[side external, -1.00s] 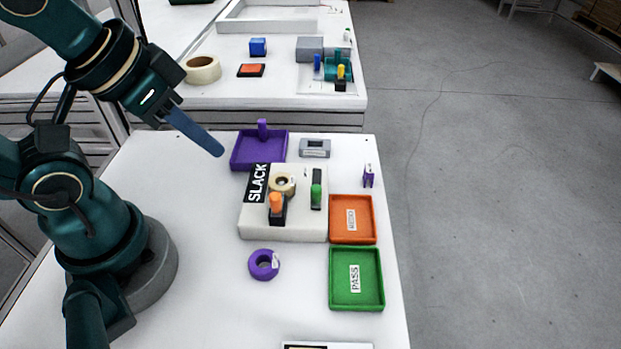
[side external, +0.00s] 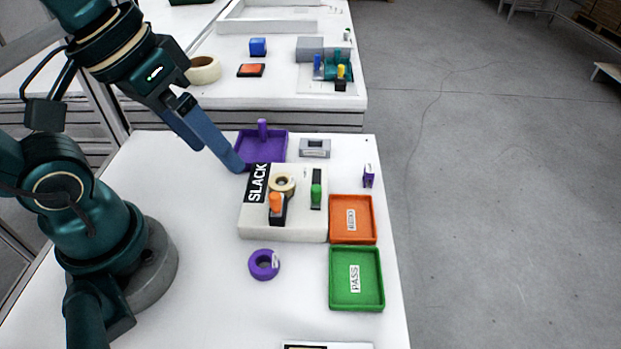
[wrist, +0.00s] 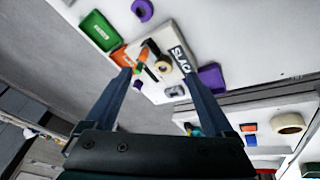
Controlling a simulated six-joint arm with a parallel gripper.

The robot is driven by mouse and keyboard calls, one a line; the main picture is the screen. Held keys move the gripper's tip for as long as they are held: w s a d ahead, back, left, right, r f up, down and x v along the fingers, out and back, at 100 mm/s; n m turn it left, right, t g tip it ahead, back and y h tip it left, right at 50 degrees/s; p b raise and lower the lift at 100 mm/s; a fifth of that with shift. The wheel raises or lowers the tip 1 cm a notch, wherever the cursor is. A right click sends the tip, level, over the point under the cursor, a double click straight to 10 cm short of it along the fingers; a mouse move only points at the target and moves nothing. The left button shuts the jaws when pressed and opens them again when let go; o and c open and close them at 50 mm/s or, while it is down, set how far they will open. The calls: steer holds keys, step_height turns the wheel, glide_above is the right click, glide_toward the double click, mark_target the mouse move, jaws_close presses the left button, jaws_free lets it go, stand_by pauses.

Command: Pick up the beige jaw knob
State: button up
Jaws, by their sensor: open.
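A beige ring-shaped piece, which looks like the jaw knob (side external: 283,183), lies on top of the white block marked SLACK (side external: 300,226). The ring also shows in the wrist view (wrist: 163,66), between and beyond my fingertips. My gripper (side external: 237,165) is open and empty. In the side view its blue fingers point down to the right, above and left of the block, and overlap the purple tray's left edge. In the wrist view my gripper (wrist: 158,74) has its two fingers wide apart. The fingers are apart from the ring.
An orange-topped part (side external: 276,203) and a green-topped part (side external: 316,194) stand close to the ring. A purple tray (side external: 272,157) with an upright post is behind the block. Orange (side external: 368,233) and green (side external: 375,298) trays are at right. A purple ring (side external: 264,265) lies in front.

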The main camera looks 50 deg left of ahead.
steer(key=w+d+n+g+h, duration=0.1)
steer(key=n+g, duration=0.1)
steer(key=n+g+h, duration=0.3)
steer(key=n+h, duration=0.7)
steer(key=n, duration=0.2)
glide_above(271, 172)
steer(key=f, duration=0.7)
steer(key=shift+s+a+f, duration=0.15)
steer(key=shift+s+f, duration=0.1)
steer(key=shift+f, duration=0.05)
steer(key=f, duration=0.1)
steer(key=a+f+n+h, duration=0.1)
steer(key=a+f+n, duration=0.1)
steer(key=shift+s+f+t+h, duration=0.25)
steer(key=shift+f+t+h, duration=0.05)
steer(key=shift+f, duration=0.05)
steer(key=shift+s+a+f, duration=0.1)
steer(key=shift+f, duration=0.1)
steer(key=shift+x, duration=2.45)
